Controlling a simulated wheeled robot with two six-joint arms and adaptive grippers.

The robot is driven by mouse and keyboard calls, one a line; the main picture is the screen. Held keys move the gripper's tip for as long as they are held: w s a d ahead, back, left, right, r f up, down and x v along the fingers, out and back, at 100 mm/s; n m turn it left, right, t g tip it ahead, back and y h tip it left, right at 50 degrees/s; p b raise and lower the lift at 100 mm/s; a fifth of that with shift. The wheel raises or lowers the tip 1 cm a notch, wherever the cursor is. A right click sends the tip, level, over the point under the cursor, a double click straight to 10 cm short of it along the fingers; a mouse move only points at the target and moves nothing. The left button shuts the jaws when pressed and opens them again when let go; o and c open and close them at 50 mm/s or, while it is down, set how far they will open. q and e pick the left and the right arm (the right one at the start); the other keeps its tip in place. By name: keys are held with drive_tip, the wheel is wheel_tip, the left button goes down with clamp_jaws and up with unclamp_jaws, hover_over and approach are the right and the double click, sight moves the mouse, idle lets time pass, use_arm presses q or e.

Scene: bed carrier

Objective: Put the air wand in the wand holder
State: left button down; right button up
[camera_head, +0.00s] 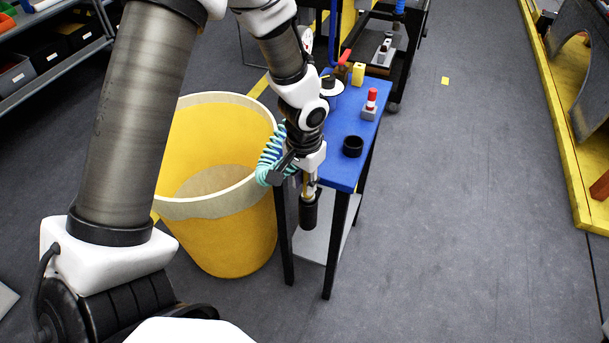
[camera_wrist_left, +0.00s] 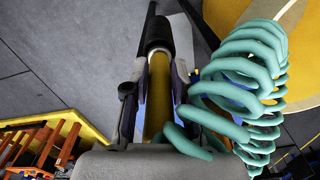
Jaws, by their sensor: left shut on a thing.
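The air wand (camera_head: 309,212) hangs from my left gripper (camera_head: 310,183), its black end pointing down in front of the blue table's near left corner. In the left wrist view my left gripper (camera_wrist_left: 157,88) is shut around the wand's yellow shaft (camera_wrist_left: 158,105). A teal coiled hose (camera_head: 268,160) hangs beside the gripper and fills the right of the wrist view (camera_wrist_left: 245,75). A short black round cup (camera_head: 353,146), open at the top, stands on the table and looks like the wand holder. It is empty, right of and apart from the wand. My right gripper is not in view.
The blue table (camera_head: 338,172) also carries a red-capped item (camera_head: 370,103), a yellow block (camera_head: 358,74) and a black-and-white item at the back. A large yellow bin (camera_head: 225,235) stands left of the table. A black cart (camera_head: 395,85) is behind.

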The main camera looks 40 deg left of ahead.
use_arm(q)
drive_tip(key=shift+f+b, duration=0.7)
drive_tip(key=shift+f, duration=0.2)
drive_tip(key=c, duration=0.9)
unclamp_jaws()
drive_tip(key=shift+o, duration=0.2)
wheel_tip(320, 180, up, 12)
drive_tip(key=shift+s, duration=0.15)
